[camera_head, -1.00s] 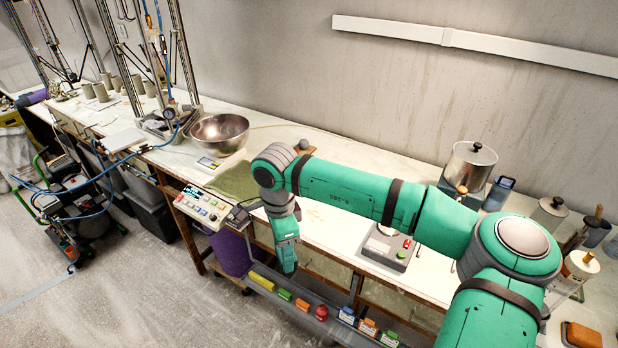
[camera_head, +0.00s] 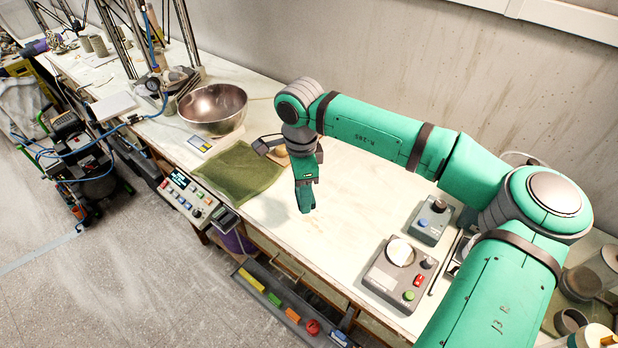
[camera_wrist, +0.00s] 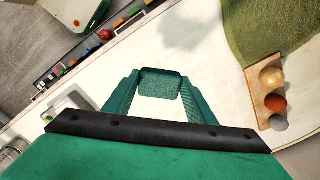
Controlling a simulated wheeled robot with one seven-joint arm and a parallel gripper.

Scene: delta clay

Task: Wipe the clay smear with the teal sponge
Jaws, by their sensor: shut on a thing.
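My gripper (camera_head: 306,194) points down over the pale worktop (camera_head: 335,245), to the right of the green cloth. In the wrist view my gripper (camera_wrist: 160,92) is shut on the teal sponge (camera_wrist: 160,84), a small speckled block between the fingertips. A soft shadow lies on the worktop beyond it, and the sponge looks raised above the surface. In the head view the sponge cannot be told apart from the teal fingers.
A green cloth (camera_head: 240,172) and a steel bowl (camera_head: 213,106) lie left. A small board with several balls (camera_wrist: 272,77) lies beside the cloth. A grey scale-like device (camera_head: 398,275) stands right. A rail with coloured blocks (camera_head: 270,297) runs along the front. The worktop's middle is clear.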

